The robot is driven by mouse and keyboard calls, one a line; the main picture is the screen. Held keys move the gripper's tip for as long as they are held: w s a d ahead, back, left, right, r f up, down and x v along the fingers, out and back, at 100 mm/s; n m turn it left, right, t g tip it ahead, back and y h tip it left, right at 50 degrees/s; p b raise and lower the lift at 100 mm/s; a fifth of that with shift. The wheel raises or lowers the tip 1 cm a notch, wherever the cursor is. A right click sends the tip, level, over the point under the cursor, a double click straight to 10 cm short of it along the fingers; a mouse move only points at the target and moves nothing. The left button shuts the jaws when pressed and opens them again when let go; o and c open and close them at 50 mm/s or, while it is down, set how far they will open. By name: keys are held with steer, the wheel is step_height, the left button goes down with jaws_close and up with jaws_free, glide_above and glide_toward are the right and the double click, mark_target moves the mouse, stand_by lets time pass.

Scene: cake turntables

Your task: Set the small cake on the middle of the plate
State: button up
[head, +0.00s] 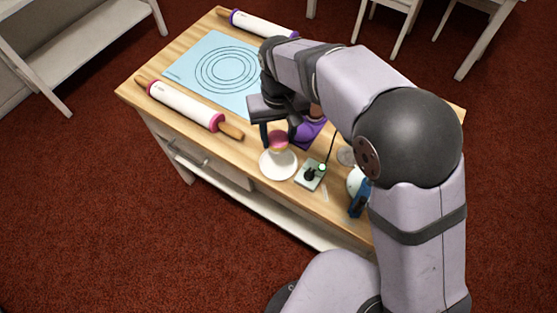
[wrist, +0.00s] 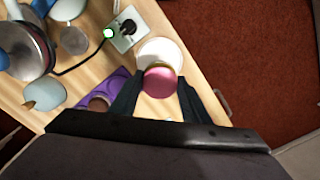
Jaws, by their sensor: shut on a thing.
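The small cake (head: 277,141) has a pink top and a paler lower part. My gripper (head: 278,137) is shut on it. In the wrist view the cake (wrist: 161,82) sits between the two dark fingers (wrist: 158,88). The round white plate (head: 279,166) lies on the wooden table near its front edge. In the head view the cake overlaps the far part of the plate. In the wrist view the cake covers the plate's (wrist: 160,50) lower part. I cannot tell whether the cake touches the plate.
A rolling pin (head: 185,106) lies along the left front, by a blue mat (head: 203,65). A blue-and-white object (head: 357,190) stands at the right.

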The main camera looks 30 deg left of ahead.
steer(key=shift+f+p, duration=1.1)
steer(key=shift+f, duration=3.75)
steer(key=shift+f, duration=0.15)
steer(key=o, duration=1.1)
step_height(320, 180, up, 12)
steer(key=b, duration=0.3)
